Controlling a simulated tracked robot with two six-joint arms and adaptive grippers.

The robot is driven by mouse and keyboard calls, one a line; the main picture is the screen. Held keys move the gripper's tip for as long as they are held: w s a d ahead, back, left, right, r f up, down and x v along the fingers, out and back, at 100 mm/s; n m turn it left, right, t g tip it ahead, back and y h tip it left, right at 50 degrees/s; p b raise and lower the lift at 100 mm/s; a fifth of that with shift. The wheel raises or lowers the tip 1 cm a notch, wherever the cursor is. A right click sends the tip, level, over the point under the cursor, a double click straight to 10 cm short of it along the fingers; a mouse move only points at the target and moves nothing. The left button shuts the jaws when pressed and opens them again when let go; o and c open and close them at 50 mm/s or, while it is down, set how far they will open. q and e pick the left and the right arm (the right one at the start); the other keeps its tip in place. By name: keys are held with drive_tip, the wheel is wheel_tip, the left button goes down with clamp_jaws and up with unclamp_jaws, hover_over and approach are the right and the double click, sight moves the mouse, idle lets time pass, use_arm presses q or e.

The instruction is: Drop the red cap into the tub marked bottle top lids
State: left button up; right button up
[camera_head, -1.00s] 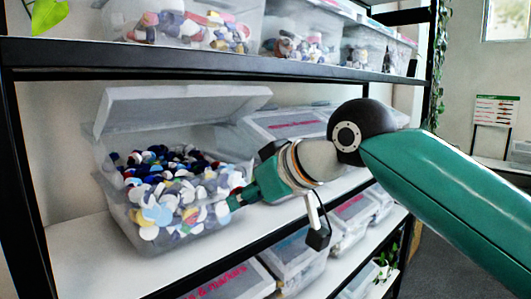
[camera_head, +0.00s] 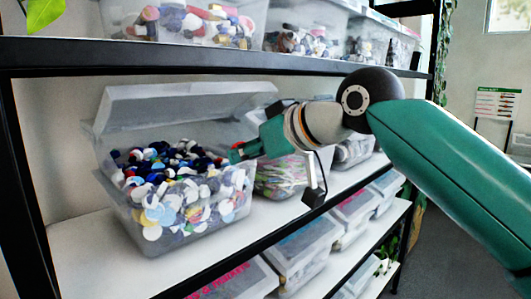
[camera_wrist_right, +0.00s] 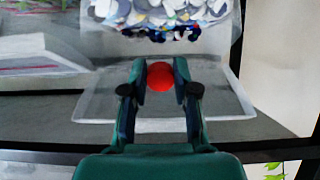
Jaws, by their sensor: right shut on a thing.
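The tub of bottle lids (camera_head: 125,215) is clear plastic, on the middle shelf at left in the head view. It is filled with loose caps in white, blue and other colours, and its lid (camera_head: 185,105) stands open at the back. My right gripper (camera_head: 240,152) is at the tub's right side, level with its upper part. In the wrist view the right gripper (camera_wrist_right: 160,80) is shut on a round red cap (camera_wrist_right: 160,77), with the tub's caps (camera_wrist_right: 165,15) at the top of the picture. Any marking on the tub is not readable. My left gripper is not in view.
A closed tub (camera_head: 280,178) stands to the right on the same shelf, partly behind my arm. More filled tubs stand on the upper shelf (camera_head: 200,57) and lower shelf. The upper shelf's black edge runs above the open lid.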

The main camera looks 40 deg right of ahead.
drive_tip(key=shift+w+a+f+p, duration=0.2)
drive_tip(key=shift+w+p, duration=0.65)
drive_tip(key=shift+w, duration=1.5)
drive_tip(key=shift+w+a+f+p, duration=0.25)
drive_tip(key=shift+w+p, duration=0.55)
drive_tip(key=shift+w, duration=1.6)
drive_tip(key=shift+w+a+f+p, duration=0.1)
drive_tip(key=shift+w+f+p, duration=0.2)
drive_tip(key=shift+w+p, duration=1.3)
drive_tip(key=shift+w+b, duration=0.75)
drive_tip(key=o, duration=0.8)
drive_tip(key=v, duration=1.2)
drive_tip(key=shift+d, duration=0.1)
